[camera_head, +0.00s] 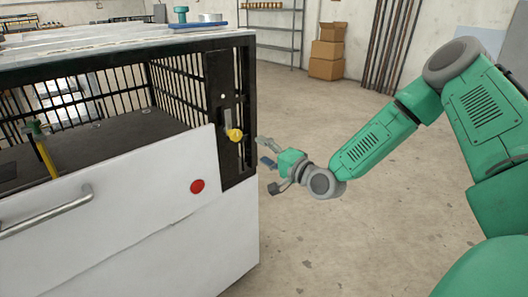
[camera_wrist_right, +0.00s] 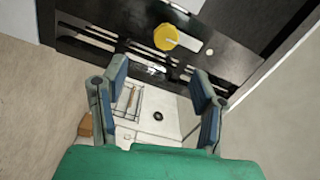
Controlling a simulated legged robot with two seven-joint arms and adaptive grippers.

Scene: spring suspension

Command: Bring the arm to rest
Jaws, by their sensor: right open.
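My right arm (camera_head: 375,140) is green with grey joints and reaches in from the right, bent at the elbow. Its gripper (camera_head: 267,164) is open and stands at the right front corner of a white and black cabinet (camera_head: 120,210). In the right wrist view the two blue-grey fingers (camera_wrist_right: 158,75) are spread wide with nothing held between them. A yellow knob (camera_head: 235,135) on the black corner panel is close to the gripper, to its left. It also shows beyond the fingers in the right wrist view (camera_wrist_right: 166,37), apart from them. My left gripper is not in view.
The cabinet has barred sides, a red button (camera_head: 197,186) and a grey handle (camera_head: 45,212). A yellow and green upright part (camera_head: 42,150) stands at its left. Cardboard boxes (camera_head: 327,50) and a shelf (camera_head: 275,28) are at the back. The floor right of the cabinet is clear.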

